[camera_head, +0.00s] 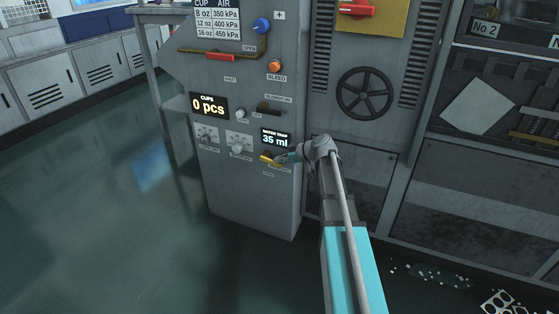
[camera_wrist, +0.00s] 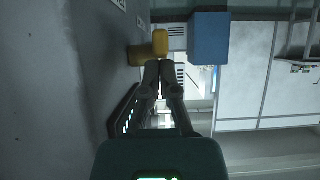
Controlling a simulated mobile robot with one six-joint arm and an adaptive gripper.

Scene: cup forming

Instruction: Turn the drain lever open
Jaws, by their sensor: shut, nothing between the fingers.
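The yellow drain lever (camera_head: 267,158) sits on the grey machine panel, just below the water trap display (camera_head: 276,139), which reads 35 ml. My gripper (camera_head: 281,159) is at the right end of the lever in the head view. In the wrist view the lever (camera_wrist: 150,48) sticks out from the panel as a yellow block. My gripper (camera_wrist: 160,66) is shut and empty, its fingertips right at the lever's lower edge. I cannot tell whether they touch it. The lever's pivot is partly hidden.
A cups display (camera_head: 208,105) reads 0 pcs. A red lever (camera_head: 221,57), a blue knob (camera_head: 262,25) and an orange bleed knob (camera_head: 275,66) are higher on the panel. A dark handwheel (camera_head: 366,93) is to the right. The green floor (camera_head: 130,220) is clear at left.

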